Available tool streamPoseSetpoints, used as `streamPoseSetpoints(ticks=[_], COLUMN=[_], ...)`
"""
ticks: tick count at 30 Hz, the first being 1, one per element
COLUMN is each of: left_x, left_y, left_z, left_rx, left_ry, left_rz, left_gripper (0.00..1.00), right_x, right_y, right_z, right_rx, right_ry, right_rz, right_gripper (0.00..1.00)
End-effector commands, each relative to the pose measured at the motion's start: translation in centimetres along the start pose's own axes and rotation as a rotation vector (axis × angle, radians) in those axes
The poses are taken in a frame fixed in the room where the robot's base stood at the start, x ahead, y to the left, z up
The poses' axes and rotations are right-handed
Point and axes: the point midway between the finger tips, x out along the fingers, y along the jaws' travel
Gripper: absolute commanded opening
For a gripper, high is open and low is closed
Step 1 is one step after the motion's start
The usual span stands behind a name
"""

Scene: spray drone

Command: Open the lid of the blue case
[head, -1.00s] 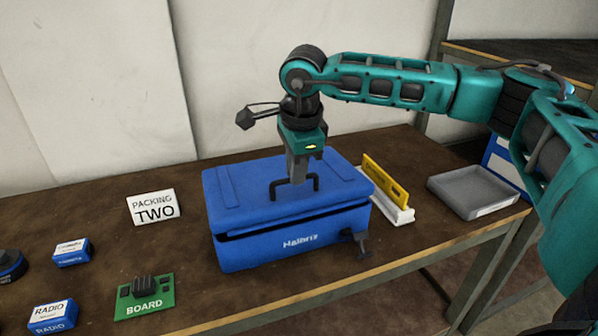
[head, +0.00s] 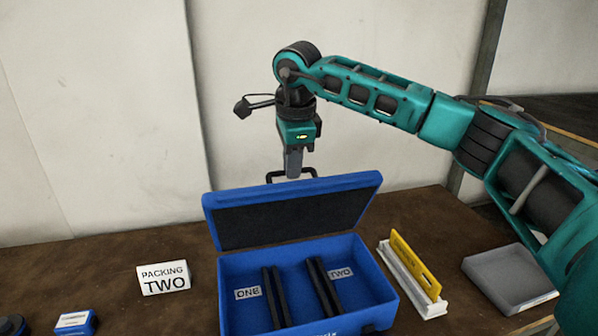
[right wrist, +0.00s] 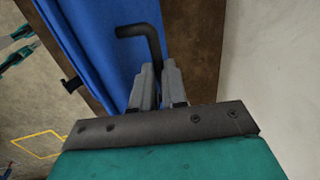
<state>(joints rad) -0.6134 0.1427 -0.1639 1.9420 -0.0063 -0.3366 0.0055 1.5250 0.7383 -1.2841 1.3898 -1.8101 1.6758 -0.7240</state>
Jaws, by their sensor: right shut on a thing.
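The blue case (head: 262,318) stands on the brown table with its lid (head: 225,200) raised and tilted back, showing a dark lining. Inside are black dividers and labels ONE and TWO. My right gripper (head: 294,174) is at the top of the lid, shut on the black lid handle (head: 276,176). In the right wrist view the gripper fingers (right wrist: 158,75) close on the handle (right wrist: 132,31), with the blue lid (right wrist: 85,25) beside it. My left gripper is not in view.
A yellow piece in a white holder (head: 415,268) and a grey tray (head: 510,277) are on the right. A small blue box (head: 74,323) lies at lower left. A pale wall rises behind.

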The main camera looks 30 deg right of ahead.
Motion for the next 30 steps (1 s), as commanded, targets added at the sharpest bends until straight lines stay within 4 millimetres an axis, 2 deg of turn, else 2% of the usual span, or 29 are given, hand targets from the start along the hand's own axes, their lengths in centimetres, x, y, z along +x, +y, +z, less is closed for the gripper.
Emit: streamPoseSetpoints(ticks=[1, 12, 21, 30], left_x=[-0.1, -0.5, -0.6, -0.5], left_y=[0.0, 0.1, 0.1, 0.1], left_z=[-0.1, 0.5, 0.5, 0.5], left_rx=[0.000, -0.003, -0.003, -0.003], left_ry=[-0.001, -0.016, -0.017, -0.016], left_rz=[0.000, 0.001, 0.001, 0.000], left_gripper=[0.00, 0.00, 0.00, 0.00], right_x=[1.1, 2.4, 3.5, 4.2], right_y=[-0.5, -5.3, -7.7, -9.0], right_z=[0.1, 0.2, 0.2, 0.1], right_rx=[0.001, -0.003, -0.004, -0.004], right_ry=[0.009, 0.009, 0.009, 0.009], right_rz=[0.020, 0.022, 0.023, 0.022], right_gripper=[0.00, 0.00, 0.00, 0.00])
